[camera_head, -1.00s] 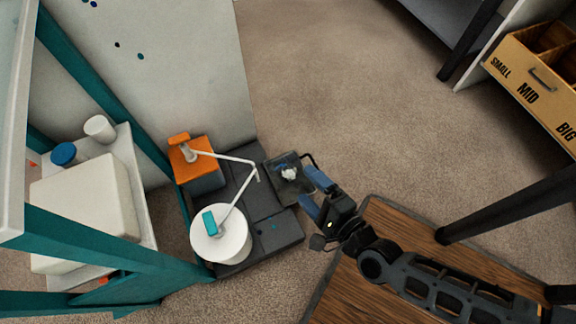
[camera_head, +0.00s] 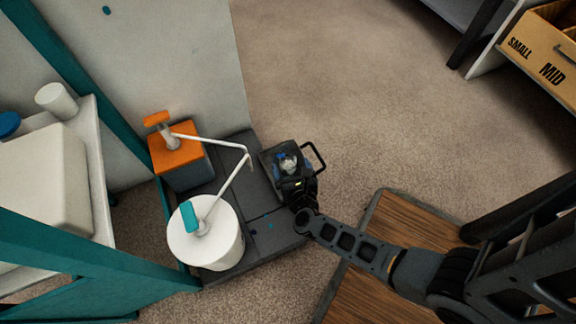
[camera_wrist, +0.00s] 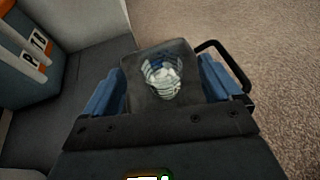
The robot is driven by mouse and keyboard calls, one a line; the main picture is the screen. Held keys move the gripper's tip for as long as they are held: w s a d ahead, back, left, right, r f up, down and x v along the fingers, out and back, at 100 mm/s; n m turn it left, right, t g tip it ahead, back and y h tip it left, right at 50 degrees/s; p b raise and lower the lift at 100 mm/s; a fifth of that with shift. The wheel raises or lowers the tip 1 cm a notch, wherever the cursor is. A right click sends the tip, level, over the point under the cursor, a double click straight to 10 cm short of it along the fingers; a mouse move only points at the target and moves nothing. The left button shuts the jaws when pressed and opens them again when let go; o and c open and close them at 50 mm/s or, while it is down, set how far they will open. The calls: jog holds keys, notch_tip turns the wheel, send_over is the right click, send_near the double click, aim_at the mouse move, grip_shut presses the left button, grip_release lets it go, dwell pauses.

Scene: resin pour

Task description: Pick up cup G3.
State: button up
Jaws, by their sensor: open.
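A small clear cup (camera_head: 288,163), whitish and bluish inside, is at a dark square tray-like piece (camera_head: 270,158) with a black side handle. I take it for cup G3, but no label on it is readable. In the wrist view the cup (camera_wrist: 162,78) appears between the two blue fingers, in front of the dark piece (camera_wrist: 140,100). My gripper (camera_wrist: 160,66) is open, one finger on each side, with a visible gap to the cup. In the head view my gripper (camera_head: 293,172) partly covers the cup and the tray-like piece.
A white tub pump (camera_head: 210,240) and an orange-topped pump container (camera_head: 178,158) stand left on the dark platform (camera_head: 235,150), their white spouts reaching towards the cup. A black handle (camera_wrist: 232,65) rises beside the right finger. Carpet (camera_head: 380,110) is clear to the right.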

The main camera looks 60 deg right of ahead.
aim_at(286, 155)
jog(key=b+x, duration=0.1)
jog(key=x, duration=0.1)
jog(key=b+x, duration=0.1)
jog(key=x, duration=0.1)
jog(key=shift+w+d+f, duration=0.2)
jog(key=shift+f, duration=0.3)
jog(key=c, duration=1.1)
jog(key=shift+r, duration=0.15)
